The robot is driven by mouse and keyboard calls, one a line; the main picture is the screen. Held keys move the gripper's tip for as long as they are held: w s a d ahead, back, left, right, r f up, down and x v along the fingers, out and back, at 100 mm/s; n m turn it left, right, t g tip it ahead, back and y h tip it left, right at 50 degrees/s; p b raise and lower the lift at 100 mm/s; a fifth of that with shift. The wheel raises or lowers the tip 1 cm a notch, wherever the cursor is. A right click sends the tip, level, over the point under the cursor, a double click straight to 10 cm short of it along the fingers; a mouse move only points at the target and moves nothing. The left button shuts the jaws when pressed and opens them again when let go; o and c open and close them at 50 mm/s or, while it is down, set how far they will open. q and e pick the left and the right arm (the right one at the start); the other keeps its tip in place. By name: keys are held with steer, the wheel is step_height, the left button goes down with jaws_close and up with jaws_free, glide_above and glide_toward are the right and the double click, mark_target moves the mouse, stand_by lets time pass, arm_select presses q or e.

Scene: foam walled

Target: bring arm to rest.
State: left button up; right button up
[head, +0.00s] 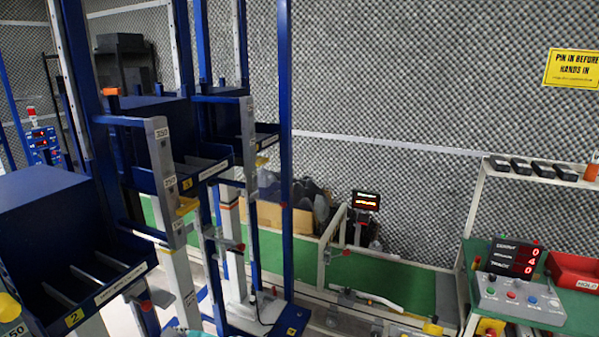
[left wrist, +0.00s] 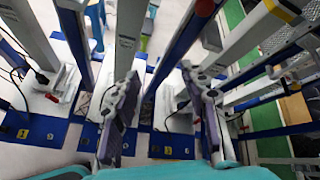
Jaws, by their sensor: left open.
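My left gripper (left wrist: 162,80) shows in the left wrist view. Its two grey-purple fingers stand wide apart with nothing between them, so it is open and empty. Past the fingers are blue and white posts and a white floor with blue base plates (left wrist: 30,128). I cannot tell how close the fingers are to the posts.
Blue press-like stations with shelves (head: 50,215) fill the left of the head view. A green conveyor (head: 395,275) runs behind. At the right are a control box (head: 520,298), a counter display (head: 513,257) and a red bin (head: 573,270). Grey foam walls (head: 400,80) close the back.

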arm_select(q)
steer(key=s+d+f+n+t+h, duration=0.1)
steer(key=s+d+f+n+h, duration=0.1)
steer(key=s+d+n+h, duration=0.8)
steer(key=shift+s+d+n, duration=1.15)
steer(key=shift+d+n, duration=0.05)
steer(key=shift+n, duration=2.4)
